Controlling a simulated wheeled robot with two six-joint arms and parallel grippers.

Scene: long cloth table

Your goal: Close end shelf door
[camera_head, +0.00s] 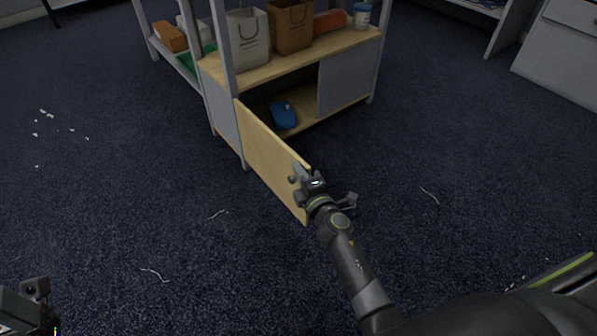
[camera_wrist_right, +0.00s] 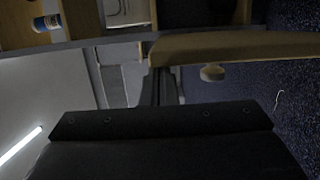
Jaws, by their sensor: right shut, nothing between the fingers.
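The end shelf door (camera_head: 268,155) is a light wooden panel. It stands open, swung out from the left post of the shelf unit (camera_head: 345,88). In the right wrist view the door (camera_wrist_right: 240,46) shows edge-on, with a round knob (camera_wrist_right: 212,73) on one face. My right gripper (camera_head: 299,174) is shut and empty at the door's free outer end; I cannot tell if it touches. Its fingers also show in the right wrist view (camera_wrist_right: 157,88), close to the door's edge. My left gripper (camera_head: 38,290) is partly visible at the lower left corner, its fingers unclear.
A blue object (camera_head: 283,114) lies in the open lower compartment. A grey panel (camera_head: 340,80) covers that compartment's right part. A white bag (camera_head: 247,38), a brown bag (camera_head: 290,25) and a jar (camera_head: 362,15) stand on the upper shelf. The dark carpet around is mostly clear, with small scraps.

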